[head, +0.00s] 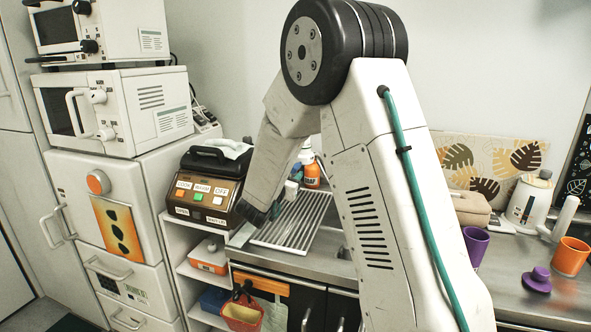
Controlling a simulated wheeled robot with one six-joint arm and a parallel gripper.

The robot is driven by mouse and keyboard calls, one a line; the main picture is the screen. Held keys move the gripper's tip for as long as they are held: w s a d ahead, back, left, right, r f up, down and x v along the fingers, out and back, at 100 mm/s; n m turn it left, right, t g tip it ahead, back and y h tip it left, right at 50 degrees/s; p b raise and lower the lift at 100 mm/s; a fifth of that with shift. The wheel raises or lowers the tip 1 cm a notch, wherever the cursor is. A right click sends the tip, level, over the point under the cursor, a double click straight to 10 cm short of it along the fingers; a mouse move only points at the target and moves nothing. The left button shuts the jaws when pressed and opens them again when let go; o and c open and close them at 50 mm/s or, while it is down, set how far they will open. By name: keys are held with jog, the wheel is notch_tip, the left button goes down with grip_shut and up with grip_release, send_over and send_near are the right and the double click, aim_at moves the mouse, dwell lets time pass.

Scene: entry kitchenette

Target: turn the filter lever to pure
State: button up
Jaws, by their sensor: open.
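I cannot make out the filter lever or any "pure" mark in the head view. The sink area behind my arm is largely hidden by it. My arm reaches up, bends at the elbow and slopes down to the left. My gripper (262,214) is small and dark at its low end, beside the left edge of a ribbed drying rack (296,221) and right of a black cooking appliance. It is open, and I see nothing held in it. Whether it touches anything is unclear.
The appliance (211,187) has labelled buttons and stands on a white shelf unit. An orange bottle (312,175) is behind the rack. On the right counter are a purple cup (475,245), an orange cup (570,257), a purple object (537,280) and a white kettle (529,203).

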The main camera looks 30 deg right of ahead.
jog(key=shift+x, duration=2.75)
grip_shut()
